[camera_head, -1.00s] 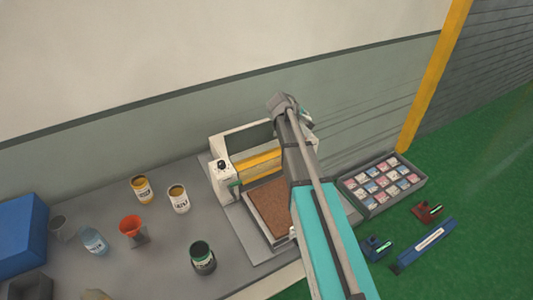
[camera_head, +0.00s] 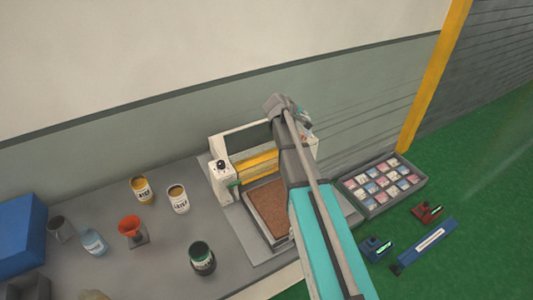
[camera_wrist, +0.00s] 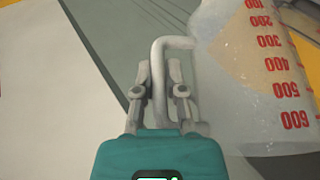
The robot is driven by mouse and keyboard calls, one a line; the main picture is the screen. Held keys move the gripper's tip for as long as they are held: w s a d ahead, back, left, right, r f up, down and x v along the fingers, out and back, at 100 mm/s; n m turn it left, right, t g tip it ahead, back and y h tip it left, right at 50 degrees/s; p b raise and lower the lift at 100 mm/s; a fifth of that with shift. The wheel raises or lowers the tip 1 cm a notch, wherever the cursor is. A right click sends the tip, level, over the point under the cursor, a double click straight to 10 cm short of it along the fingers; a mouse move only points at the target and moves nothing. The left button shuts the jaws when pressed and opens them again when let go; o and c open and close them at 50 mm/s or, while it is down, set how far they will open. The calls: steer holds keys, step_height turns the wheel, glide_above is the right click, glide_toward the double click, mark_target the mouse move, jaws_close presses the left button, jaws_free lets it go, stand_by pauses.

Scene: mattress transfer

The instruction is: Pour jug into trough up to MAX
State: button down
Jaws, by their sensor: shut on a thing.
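In the wrist view my gripper (camera_wrist: 160,80) is shut on the pale bent handle of the jug (camera_wrist: 235,85). The jug is clear, with red marks from 100 to 600 on its side. Pale, sand-coloured contents show through its wall. Its rim and spout are out of the wrist view. A white machine with a yellow bar (camera_head: 257,161) stands behind my arm. I cannot make out the trough or its MAX line.
A brown bed (camera_head: 268,207) lies in front of the machine. A tray of small packets (camera_head: 381,184) is on the right, with tools on the green surface.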

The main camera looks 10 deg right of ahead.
steer(key=shift+s+a+r+n+h+b, duration=0.1)
steer(key=shift+a+n+h+b, duration=0.3)
steer(key=shift+a+h+b, duration=1.1)
stand_by(2.7)
steer(key=shift+a+n+t+h+b, duration=0.3)
steer(key=shift+a+t+h+b, duration=0.25)
steer(key=shift+a+b, duration=0.8)
stand_by(2.5)
